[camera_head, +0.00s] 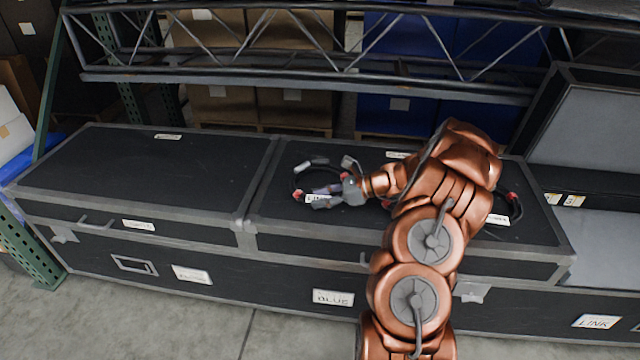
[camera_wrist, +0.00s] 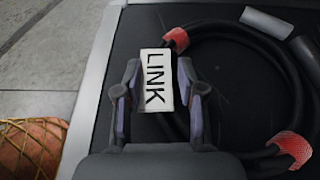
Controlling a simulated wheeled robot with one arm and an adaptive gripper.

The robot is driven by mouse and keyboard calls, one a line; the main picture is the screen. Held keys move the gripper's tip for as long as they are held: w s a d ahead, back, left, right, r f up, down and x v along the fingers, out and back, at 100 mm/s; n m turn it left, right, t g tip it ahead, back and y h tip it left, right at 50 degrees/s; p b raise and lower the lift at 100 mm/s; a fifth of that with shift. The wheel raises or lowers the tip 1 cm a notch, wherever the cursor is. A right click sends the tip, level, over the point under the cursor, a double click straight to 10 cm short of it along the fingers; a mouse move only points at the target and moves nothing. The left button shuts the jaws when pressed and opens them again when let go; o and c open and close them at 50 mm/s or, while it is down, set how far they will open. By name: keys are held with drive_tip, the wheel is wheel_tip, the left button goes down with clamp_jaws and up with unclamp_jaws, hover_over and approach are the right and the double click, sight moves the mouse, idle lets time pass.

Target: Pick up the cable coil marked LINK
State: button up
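A black cable coil (camera_head: 296,182) with red ties lies on the lid of a dark case, and it also fills the right of the wrist view (camera_wrist: 290,70). Its white tag (camera_wrist: 156,80) reads LINK there; in the head view the tag (camera_head: 316,198) is partly covered by my gripper. My gripper (camera_head: 325,193) is over the tag side of the coil. In the wrist view its two fingers (camera_wrist: 159,78) are apart, one on each side of the tag, with small gaps showing. I cannot tell the height of the fingertips above the tag.
Another coil (camera_head: 516,206) with red ties lies right of my arm, partly hidden, its tag unclear. A metal truss (camera_head: 300,78) runs behind the cases. An open case (camera_head: 600,125) stands at right; a label (camera_head: 597,321) below reads LINK.

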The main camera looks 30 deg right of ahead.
clamp_jaws()
drive_tip(key=shift+r, duration=0.1)
idle(0.3)
